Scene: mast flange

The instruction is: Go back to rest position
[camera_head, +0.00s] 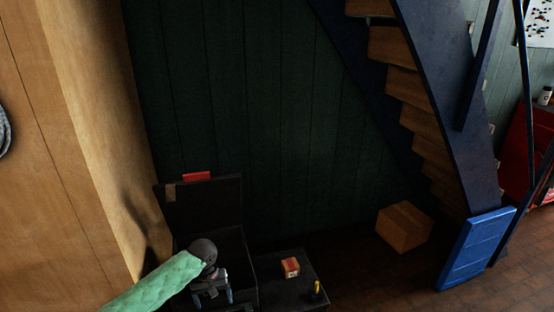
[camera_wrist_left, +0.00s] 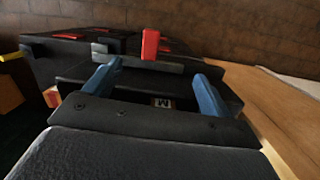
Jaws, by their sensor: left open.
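My left gripper (camera_head: 212,297) reaches in from the lower left on a green-sleeved arm, above a dark open box or case (camera_head: 205,208) with a raised lid. In the left wrist view its two blue fingers (camera_wrist_left: 158,90) stand wide apart with nothing between them. Behind the fingers are the dark case parts (camera_wrist_left: 75,68) and a red piece (camera_wrist_left: 150,44) standing up. A small label with a letter shows between the fingers, lower down. My right gripper is not in either view.
A dark low surface (camera_head: 295,265) right of the case holds a small red-and-tan box (camera_head: 290,267) and a yellow-black item (camera_head: 317,289). A cardboard box (camera_head: 404,227) lies under the stairs. A blue panel (camera_head: 476,248) stands at the stair foot. A wooden wall (camera_head: 100,120) is close on the left.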

